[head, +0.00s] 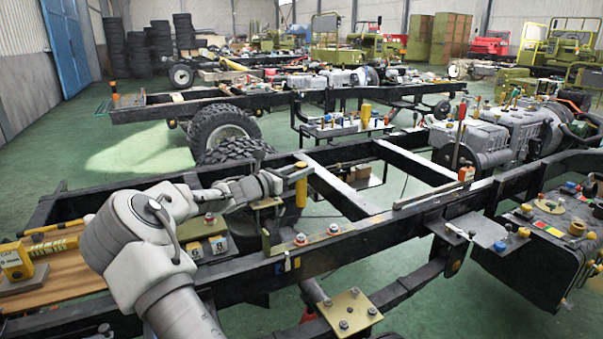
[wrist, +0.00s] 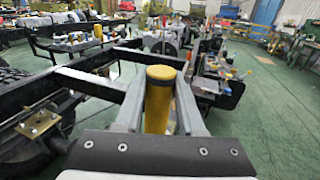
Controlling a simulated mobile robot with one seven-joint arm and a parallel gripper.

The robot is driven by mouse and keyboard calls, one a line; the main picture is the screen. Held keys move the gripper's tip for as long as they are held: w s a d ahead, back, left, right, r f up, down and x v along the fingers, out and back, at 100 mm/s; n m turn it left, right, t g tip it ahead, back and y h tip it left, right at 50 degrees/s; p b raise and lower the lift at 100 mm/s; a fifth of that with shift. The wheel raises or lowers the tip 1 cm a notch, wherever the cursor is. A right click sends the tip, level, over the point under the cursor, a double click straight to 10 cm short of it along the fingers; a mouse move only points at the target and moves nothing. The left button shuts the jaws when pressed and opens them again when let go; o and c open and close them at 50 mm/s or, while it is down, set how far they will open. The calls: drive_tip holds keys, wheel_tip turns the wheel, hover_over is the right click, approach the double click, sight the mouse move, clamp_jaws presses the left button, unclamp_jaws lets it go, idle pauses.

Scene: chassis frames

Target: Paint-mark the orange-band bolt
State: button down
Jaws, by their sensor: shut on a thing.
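My gripper (head: 288,175) is shut on a yellow cylindrical paint marker (head: 301,190), held upright above the near black chassis rail. The wrist view shows the marker (wrist: 158,98) between the two grey fingers. Another bolt with a reddish base (head: 209,219) stands further left, below my arm. I cannot tell for sure which band is orange. The marker's tip is not clear in either view.
A brass plate with bolts (head: 350,312) sits low in front of the rail. A wooden board (head: 70,277) with a yellow device (head: 15,262) is at left. A black box with colored parts (head: 550,225) is at right. The space above the rail's middle looks clear.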

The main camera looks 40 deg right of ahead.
sight(297, 192)
wheel_tip(297, 192, down, 6)
drive_tip(key=b, duration=0.4)
drive_tip(key=shift+r, duration=0.2)
drive_tip(key=shift+f+b, duration=0.6)
drive_tip(key=shift+f, duration=0.9)
idle(1.2)
drive_tip(key=shift+p, duration=0.3)
drive_tip(key=shift+r+p, duration=0.9)
drive_tip(key=shift+r, duration=0.15)
wheel_tip(297, 192, up, 5)
drive_tip(key=p, duration=0.4)
